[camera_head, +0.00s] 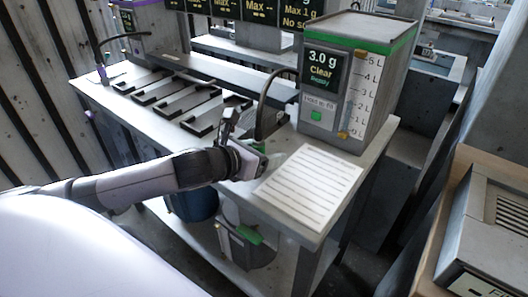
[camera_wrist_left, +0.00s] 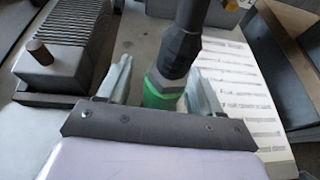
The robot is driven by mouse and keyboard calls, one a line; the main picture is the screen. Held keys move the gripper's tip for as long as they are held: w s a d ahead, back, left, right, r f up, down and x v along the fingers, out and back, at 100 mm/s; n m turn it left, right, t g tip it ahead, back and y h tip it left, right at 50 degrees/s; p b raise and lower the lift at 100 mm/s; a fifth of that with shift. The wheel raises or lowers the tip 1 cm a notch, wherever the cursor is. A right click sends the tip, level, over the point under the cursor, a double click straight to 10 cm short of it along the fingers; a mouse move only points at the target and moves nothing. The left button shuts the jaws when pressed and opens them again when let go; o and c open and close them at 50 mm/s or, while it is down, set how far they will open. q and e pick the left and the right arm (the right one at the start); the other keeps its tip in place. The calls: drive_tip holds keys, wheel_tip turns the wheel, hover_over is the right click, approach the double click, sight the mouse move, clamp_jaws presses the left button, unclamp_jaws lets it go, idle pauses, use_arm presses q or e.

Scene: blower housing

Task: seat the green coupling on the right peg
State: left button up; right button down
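The green coupling (camera_wrist_left: 162,92) is a grey and black fitting with a green ring, on the end of a black hose. In the left wrist view it stands between the two pale fingers of my left gripper (camera_wrist_left: 165,88), with a visible gap on the left side. In the head view my left gripper (camera_head: 246,160) is at the table, in front of the hose (camera_head: 264,104), and only a bit of green shows beside it. I cannot make out the right peg or what is under the coupling. My right gripper is not in view.
A dispenser (camera_head: 372,90) reading "3.0 g Clear" stands behind right of the gripper. A lined sheet (camera_head: 311,187) lies on the table's right. Black-edged trays (camera_head: 180,100) lie to the left. A ribbed block (camera_wrist_left: 72,45) with a brown knob (camera_wrist_left: 39,52) is left in the wrist view.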

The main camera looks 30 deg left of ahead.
use_arm(q)
drive_tip(key=v, duration=0.6)
drive_tip(key=shift+a+f, duration=0.1)
drive_tip(key=shift+s+r, duration=0.3)
drive_tip(key=shift+s, duration=0.2)
idle(0.3)
